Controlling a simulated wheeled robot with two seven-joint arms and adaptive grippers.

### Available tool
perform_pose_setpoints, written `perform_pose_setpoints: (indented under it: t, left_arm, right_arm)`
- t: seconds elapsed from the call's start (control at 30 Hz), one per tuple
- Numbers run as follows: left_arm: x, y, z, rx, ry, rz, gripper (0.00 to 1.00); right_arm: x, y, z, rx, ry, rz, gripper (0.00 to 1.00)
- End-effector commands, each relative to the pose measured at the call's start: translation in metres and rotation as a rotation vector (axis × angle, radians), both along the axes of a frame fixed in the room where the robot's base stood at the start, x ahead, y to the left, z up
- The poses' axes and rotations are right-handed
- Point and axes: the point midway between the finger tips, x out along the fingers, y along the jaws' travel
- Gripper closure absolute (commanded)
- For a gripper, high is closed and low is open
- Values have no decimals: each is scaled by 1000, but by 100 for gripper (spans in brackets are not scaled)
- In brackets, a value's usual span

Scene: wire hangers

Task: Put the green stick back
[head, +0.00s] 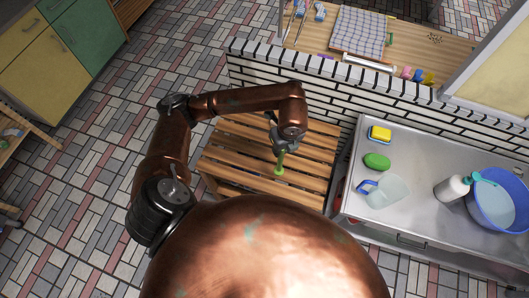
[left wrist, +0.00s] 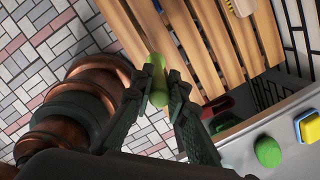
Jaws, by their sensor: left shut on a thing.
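The green stick (head: 279,165) is in my left gripper (head: 280,148) above a slatted wooden bench in the head view. It points down, its lower end over the slats; I cannot tell whether that end touches them. In the left wrist view, the two dark fingers of the left gripper (left wrist: 161,92) are shut on the green stick (left wrist: 156,66), which sticks out past them on both sides. My right gripper is not in view.
The slatted wooden bench (head: 230,159) stands against a low white brick wall (head: 325,91). To its right, a metal counter (head: 408,166) holds a yellow sponge (head: 380,133), a green oval thing (head: 377,161), a white bottle (head: 452,188) and a blue basin (head: 484,214). Tiled floor lies left.

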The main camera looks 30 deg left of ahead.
Motion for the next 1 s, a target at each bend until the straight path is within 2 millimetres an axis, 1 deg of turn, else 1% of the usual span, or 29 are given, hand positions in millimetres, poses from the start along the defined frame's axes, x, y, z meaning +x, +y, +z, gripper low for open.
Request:
perform_pose_setpoints:
  t: [0.03, 0.13, 0.2, 0.33, 0.4, 0.63, 0.7, 0.8, 0.87, 1.0]
  left_arm:
    - [1, 14, -6, 5, 2, 6, 100]
    - [6, 37, -17, 3, 1, 4, 100]
    - [7, 46, -32, 1, 4, 4, 100]
    - [11, 61, -52, 1, 2, 1, 100]
    - [12, 66, -58, 0, 1, 0, 100]
    - [14, 75, -70, 0, 1, -1, 100]
    - [15, 81, -77, 1, 2, -1, 100]
    - [14, 78, -93, -2, 3, -3, 100]
    - [15, 79, -101, 0, 2, -2, 100]
    - [16, 78, -104, -1, -1, -2, 100]
  right_arm:
    - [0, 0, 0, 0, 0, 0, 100]
    - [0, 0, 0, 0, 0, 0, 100]
    - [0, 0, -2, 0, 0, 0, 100]
    - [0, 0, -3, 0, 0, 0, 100]
    - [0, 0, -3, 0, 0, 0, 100]
    - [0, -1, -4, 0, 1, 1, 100]
    - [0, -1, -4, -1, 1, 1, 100]
    - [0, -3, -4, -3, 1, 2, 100]
    - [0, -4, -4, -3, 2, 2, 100]
    - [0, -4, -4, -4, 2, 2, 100]
